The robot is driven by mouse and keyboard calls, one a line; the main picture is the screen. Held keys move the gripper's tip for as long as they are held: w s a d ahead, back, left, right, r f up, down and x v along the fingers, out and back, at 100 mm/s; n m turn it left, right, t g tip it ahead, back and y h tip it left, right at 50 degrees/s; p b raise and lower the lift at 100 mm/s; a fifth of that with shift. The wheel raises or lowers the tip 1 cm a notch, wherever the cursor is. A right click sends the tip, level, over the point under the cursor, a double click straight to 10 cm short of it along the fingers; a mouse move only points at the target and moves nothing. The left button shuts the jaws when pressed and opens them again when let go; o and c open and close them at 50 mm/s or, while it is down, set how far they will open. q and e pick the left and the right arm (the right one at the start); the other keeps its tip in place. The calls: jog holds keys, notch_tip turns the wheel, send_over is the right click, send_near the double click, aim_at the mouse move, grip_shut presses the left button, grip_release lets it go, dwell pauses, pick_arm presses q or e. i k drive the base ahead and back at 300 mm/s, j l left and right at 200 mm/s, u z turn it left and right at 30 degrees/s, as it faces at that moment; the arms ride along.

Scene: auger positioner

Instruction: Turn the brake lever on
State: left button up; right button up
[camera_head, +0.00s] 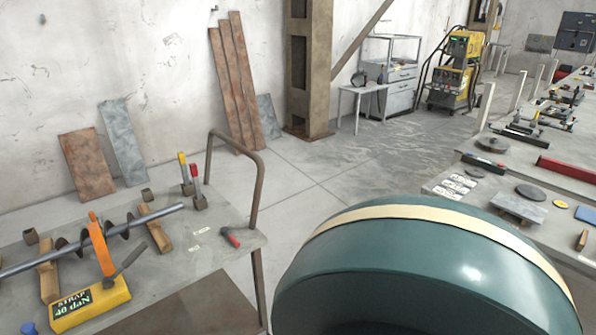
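Neither of my grippers is in view. Several lever-like parts show on a grey metal cart (222,262) at the left, and I cannot tell which one, if any, is the brake lever. A yellow box (92,306) marked "STRAP 40 daN" sits at the cart's front, with a dark grey handle (128,262) slanting up to the right from it.
A large teal rounded body with a cream band (420,212) fills the lower right, very close. A red-headed tool (230,237) lies on the cart. A long workbench (555,168) with tools runs along the right. The floor (330,170) between is clear.

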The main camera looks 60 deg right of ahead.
aim_at(225, 231)
jog(key=z, duration=1.55)
